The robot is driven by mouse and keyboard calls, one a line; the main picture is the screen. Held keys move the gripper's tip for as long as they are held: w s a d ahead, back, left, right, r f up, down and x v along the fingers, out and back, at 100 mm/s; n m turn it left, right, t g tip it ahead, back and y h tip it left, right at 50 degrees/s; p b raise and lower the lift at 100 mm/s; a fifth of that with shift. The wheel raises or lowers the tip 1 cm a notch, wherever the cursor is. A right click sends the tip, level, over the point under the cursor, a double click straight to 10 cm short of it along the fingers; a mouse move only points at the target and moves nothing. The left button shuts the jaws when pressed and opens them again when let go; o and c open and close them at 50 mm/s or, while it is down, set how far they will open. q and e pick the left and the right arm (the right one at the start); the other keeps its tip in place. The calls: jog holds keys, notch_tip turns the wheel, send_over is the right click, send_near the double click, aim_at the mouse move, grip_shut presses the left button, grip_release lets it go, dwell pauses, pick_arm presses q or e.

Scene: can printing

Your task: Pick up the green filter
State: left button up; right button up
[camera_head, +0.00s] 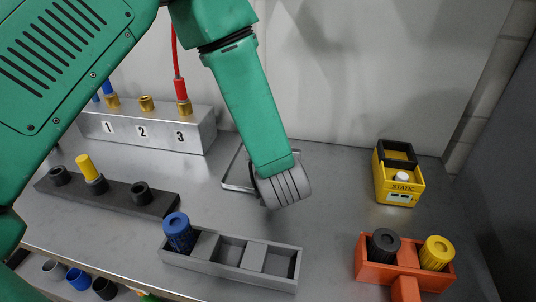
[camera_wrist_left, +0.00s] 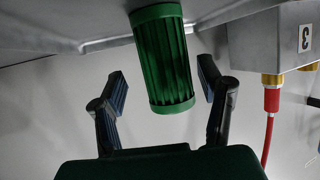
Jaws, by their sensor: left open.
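The green filter (camera_wrist_left: 163,58) is a ribbed cylinder with smooth end bands, in the wrist view, which shows the scene upside down. My left gripper (camera_wrist_left: 163,84) is open, with one dark finger on each side of the filter. A gap shows between the filter and each finger, so it is not gripped. In the head view my left arm reaches down over a shallow metal tray (camera_head: 231,181). The arm hides the filter and the gripper fingers there. My right gripper is not in view.
A numbered metal block (camera_head: 147,130) with brass fittings and a red hose (camera_head: 177,57) stands behind left. A dark rack (camera_head: 108,191), a grey rack (camera_head: 228,264) with a blue cap, an orange holder (camera_head: 405,273) and a yellow STATIC box (camera_head: 398,180) surround the arm.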

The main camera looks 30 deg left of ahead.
pick_arm(q)
jog(key=shift+w+a+f, duration=0.1)
jog(key=shift+w+a, duration=0.05)
jog(key=shift+a, duration=0.65)
jog(key=c, duration=1)
jog(key=shift+d, duration=0.25)
jog(key=c, duration=0.4)
jog(key=shift+d, duration=0.35)
grip_shut()
jog(key=shift+r, duration=0.2)
